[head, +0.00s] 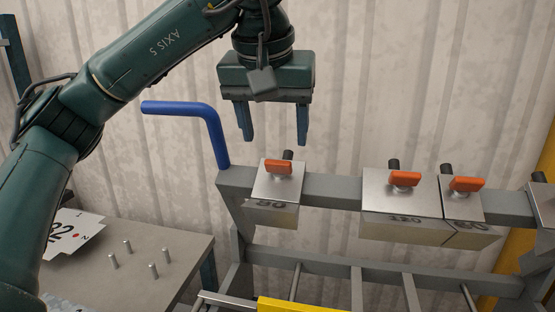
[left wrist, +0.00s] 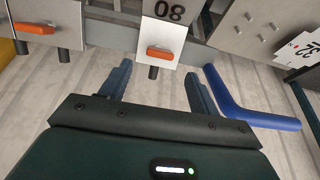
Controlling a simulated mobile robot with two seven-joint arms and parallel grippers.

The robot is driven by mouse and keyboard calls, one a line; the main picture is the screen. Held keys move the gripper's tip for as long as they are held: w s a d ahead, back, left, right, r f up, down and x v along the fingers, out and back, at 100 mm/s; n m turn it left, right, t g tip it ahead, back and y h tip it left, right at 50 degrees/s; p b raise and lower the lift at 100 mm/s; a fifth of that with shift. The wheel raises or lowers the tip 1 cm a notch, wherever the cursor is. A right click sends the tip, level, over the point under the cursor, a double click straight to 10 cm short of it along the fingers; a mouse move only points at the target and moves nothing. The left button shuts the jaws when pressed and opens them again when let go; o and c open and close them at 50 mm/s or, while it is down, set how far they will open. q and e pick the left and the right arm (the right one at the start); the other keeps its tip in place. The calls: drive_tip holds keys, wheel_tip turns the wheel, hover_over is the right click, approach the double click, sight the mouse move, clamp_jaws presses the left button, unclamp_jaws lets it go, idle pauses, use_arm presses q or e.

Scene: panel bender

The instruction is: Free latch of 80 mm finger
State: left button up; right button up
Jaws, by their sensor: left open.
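The 80 mm finger (head: 262,187) is a metal block hung on the grey beam, left of the other fingers. Its orange latch (head: 278,167) lies roughly crosswise on its top, in front of a dark peg. My left gripper (head: 274,139) is open and empty, pointing down just above and apart from this latch. In the left wrist view the 80 mm finger (left wrist: 171,35) shows its number, and its orange latch (left wrist: 159,53) appears just beyond the gap between my open left fingertips (left wrist: 157,76). My right gripper is in neither view.
The 120 finger (head: 378,198) and 60 finger (head: 462,206), with orange latches, sit further right on the beam (head: 333,188). A blue bent handle (head: 190,109) rises close left of my gripper. A table with pegs (head: 165,250) stands lower left. A corrugated wall is behind.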

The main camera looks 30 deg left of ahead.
sight(277, 162)
use_arm(q)
drive_tip(key=shift+x, duration=2.75)
drive_tip(key=shift+c, duration=0.3)
drive_tip(key=c, duration=0.9)
